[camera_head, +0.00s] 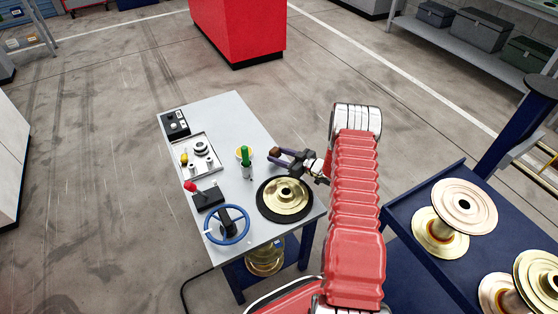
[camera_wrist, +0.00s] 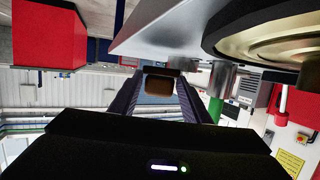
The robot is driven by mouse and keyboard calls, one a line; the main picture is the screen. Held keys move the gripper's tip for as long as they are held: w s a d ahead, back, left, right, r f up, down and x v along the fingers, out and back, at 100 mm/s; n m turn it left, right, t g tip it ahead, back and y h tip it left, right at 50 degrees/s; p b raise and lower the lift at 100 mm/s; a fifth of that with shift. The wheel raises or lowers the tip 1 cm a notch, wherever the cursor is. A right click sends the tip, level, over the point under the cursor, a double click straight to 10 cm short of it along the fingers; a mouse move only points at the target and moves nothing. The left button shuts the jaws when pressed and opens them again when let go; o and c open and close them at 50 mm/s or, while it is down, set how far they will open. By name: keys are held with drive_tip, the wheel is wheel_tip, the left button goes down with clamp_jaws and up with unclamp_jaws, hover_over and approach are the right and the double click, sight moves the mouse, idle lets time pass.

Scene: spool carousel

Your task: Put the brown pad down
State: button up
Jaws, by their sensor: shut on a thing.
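The brown pad (camera_wrist: 158,84) sits between the two dark fingertips of my gripper in the wrist view, small and block-shaped. My gripper (camera_head: 282,156) is shut on it, reaching in from the right over the grey table (camera_head: 225,120). It is just beyond the gold disc with a black rim (camera_head: 285,207) and right of the green-handled tool (camera_head: 246,156). The pad appears clear of the tabletop.
The table also holds a blue handwheel (camera_head: 212,238), a red-knobbed lever (camera_head: 190,186), a parts tray (camera_head: 189,144) and a black control box (camera_head: 175,124). A blue carousel (camera_head: 410,215) with gold and copper spools stands at right.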

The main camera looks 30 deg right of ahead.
drive_tip(key=shift+f, duration=1.3)
drive_tip(key=o, duration=1.3)
drive_tip(key=shift+f, duration=0.1)
drive_tip(key=v, duration=1.2)
